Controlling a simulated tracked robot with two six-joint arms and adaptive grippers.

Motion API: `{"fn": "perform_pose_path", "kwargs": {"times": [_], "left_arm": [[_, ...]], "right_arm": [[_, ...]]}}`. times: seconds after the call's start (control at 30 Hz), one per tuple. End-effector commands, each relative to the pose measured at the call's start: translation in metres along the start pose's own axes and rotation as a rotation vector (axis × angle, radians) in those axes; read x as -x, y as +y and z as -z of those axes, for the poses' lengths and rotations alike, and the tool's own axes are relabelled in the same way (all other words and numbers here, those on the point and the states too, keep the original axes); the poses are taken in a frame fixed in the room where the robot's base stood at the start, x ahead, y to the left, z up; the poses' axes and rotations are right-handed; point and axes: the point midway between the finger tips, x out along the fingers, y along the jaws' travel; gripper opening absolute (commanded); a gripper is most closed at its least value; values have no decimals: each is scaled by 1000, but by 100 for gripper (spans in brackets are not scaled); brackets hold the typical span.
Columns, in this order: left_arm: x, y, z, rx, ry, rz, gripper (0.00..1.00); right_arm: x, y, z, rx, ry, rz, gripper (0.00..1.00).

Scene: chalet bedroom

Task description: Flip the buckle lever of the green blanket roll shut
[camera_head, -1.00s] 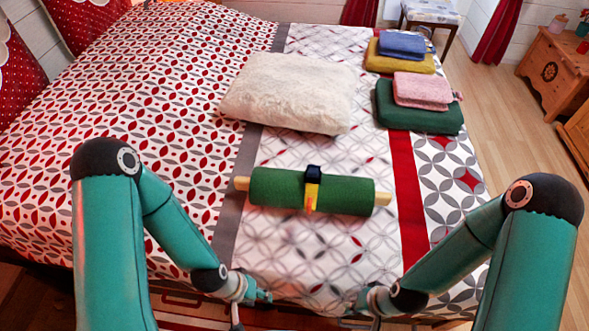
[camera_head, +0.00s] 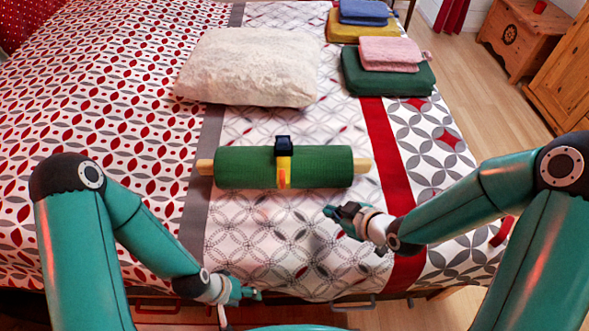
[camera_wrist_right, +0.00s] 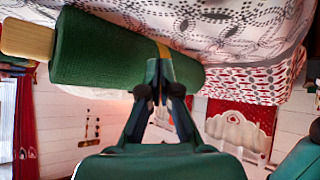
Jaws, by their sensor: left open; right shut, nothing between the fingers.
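The green blanket roll (camera_head: 325,166) lies across the bed on a pale wooden rod (camera_head: 205,167). A yellow strap (camera_head: 284,166) circles its middle, with an orange patch low on the front. A dark blue buckle (camera_head: 283,145) sits on top of the strap and sticks up above the roll; its lever angle is unclear. My right gripper (camera_head: 338,213) is shut and empty, in front of the roll's right half, apart from it. In the right wrist view the roll (camera_wrist_right: 105,50) and strap (camera_wrist_right: 162,48) lie beyond the shut fingers (camera_wrist_right: 161,80). My left gripper (camera_head: 252,294) is open near the bed's front edge.
A white fluffy pillow (camera_head: 252,67) lies behind the roll. Folded green (camera_head: 388,78), pink (camera_head: 393,52), yellow (camera_head: 355,30) and blue (camera_head: 364,11) textiles are stacked at the back right. The patterned bedspread (camera_head: 265,235) in front of the roll is clear.

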Motion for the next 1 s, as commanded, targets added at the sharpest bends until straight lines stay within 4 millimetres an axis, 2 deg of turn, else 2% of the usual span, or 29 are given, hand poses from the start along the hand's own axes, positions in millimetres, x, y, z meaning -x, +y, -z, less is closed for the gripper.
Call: {"fn": "perform_pose_path", "kwargs": {"times": [0.03, 0.1, 0.2, 0.3, 0.4, 0.63, 0.87, 1.0], "left_arm": [[-37, -13, 0, 0, 0, 0, 58], [-58, -21, 0, 0, 0, 0, 58], [-81, -29, 1, 0, 0, 0, 58], [-97, -35, 1, 0, 0, 0, 58], [-104, -38, 1, 0, 1, 0, 58], [-103, -37, 1, 0, 1, 0, 58], [-103, -37, 1, 0, 1, 0, 58], [-104, -38, 1, 0, 1, 0, 58]], "right_arm": [[-11, 9, 7, 185, 96, -43, 0], [-4, 17, 34, 442, 210, -101, 0], [11, 19, 64, 762, 337, -186, 0], [26, 15, 85, 997, 422, -259, 0], [38, 10, 97, 1139, 469, -307, 0], [45, 8, 105, 1211, 490, -327, 0], [44, 8, 105, 1206, 489, -326, 0], [36, 7, 109, 1206, 490, -323, 0]]}}
